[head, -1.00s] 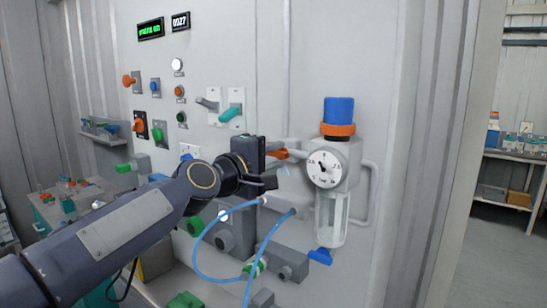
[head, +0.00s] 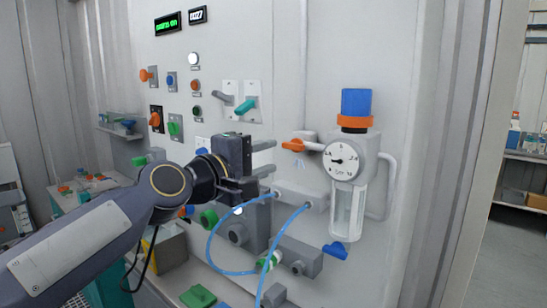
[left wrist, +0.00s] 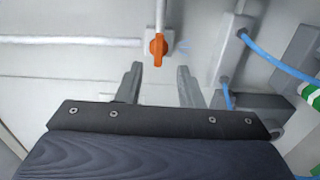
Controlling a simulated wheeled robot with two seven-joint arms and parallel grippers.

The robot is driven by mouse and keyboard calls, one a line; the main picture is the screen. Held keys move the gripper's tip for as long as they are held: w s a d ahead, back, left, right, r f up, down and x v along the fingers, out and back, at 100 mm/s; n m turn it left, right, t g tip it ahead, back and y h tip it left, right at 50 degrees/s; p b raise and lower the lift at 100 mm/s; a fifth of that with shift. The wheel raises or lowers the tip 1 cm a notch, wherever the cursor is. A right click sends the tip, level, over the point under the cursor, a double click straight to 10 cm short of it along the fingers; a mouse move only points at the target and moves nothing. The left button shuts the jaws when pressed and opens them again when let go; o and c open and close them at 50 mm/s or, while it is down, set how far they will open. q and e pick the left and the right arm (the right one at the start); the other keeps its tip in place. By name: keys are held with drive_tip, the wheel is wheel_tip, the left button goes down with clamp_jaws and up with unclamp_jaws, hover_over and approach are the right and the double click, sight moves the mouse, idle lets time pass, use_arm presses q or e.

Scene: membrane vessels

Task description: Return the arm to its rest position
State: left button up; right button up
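My left gripper (head: 262,160) is in front of the wall panel in the head view, to the left of an orange valve handle (head: 293,145). In the left wrist view its two fingers (left wrist: 157,84) stand apart with nothing between them. The orange handle (left wrist: 157,47) lies beyond the fingertips there, apart from them. My left arm (head: 110,225) reaches in from the lower left. My right gripper is not in view.
A pressure gauge (head: 343,161) with a blue-and-orange-topped filter unit stands right of the handle. Blue hoses (head: 212,245) loop below my gripper from grey fittings. Knobs and levers (head: 245,106) sit on the panel above. A side table (head: 75,203) is at the left.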

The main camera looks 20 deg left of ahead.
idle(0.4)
use_arm(q)
drive_tip(key=s+f+m+g, duration=0.3)
drive_tip(key=s+f, duration=0.5)
drive_tip(key=f, duration=0.4)
drive_tip(key=s+f+m+g+y, duration=0.1)
drive_tip(key=s+f+m+g, duration=0.3)
drive_tip(key=s+f, duration=0.5)
drive_tip(key=s+f+m+g+y, duration=0.1)
drive_tip(key=s+f+m+g, duration=0.3)
drive_tip(key=s+f, duration=0.5)
wheel_tip(320, 180, down, 6)
drive_tip(key=shift+s+a+m, duration=0.2)
drive_tip(key=shift+a+m, duration=0.05)
drive_tip(key=shift+m, duration=0.35)
